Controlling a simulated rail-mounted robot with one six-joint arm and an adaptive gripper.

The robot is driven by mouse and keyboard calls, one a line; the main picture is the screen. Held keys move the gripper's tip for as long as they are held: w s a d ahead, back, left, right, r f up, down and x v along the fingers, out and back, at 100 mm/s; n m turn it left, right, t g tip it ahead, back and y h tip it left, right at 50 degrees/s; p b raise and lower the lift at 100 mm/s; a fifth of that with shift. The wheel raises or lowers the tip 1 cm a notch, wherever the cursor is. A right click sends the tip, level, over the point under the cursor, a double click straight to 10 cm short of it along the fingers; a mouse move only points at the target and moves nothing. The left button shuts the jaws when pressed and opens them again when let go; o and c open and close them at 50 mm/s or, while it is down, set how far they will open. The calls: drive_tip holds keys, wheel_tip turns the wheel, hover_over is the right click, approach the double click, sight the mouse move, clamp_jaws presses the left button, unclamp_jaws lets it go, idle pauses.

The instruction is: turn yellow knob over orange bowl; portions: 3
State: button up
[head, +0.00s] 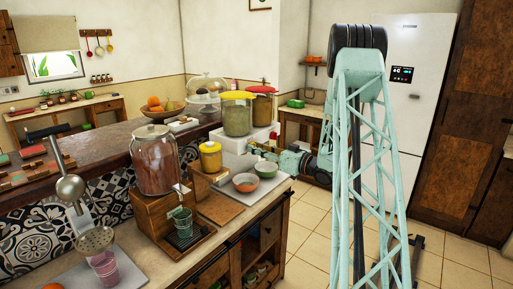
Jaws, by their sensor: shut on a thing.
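The orange bowl (245,182) sits upright on a light board on the counter, in front of the dispensers. The dispenser with the yellow lid (237,114) holds a greenish-tan filling and stands on a white base (233,139). My gripper (254,148) reaches in from the right, low at the front of this base and above the bowls. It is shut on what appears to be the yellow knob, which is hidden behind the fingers. I cannot make out the bowl's contents clearly.
A green bowl (267,169) stands right of the orange one. A red-lidded dispenser (262,105) is behind. A yellow canister (210,157) and a large jar (157,160) stand to the left. The tiled floor (310,235) in front of the counter is clear.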

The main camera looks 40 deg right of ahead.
drive_tip(key=shift+m+p, duration=6.9)
drive_tip(key=shift+m, duration=1.3)
drive_tip(key=o, duration=0.9)
drive_tip(key=shift+s, duration=0.1)
drive_tip(key=shift+s+d, duration=0.4)
drive_tip(key=shift+s, duration=1.55)
drive_tip(key=shift+s+d, duration=0.35)
drive_tip(key=shift+s, duration=1.55)
drive_tip(key=shift+s+d, duration=0.4)
drive_tip(key=shift+s, duration=1.55)
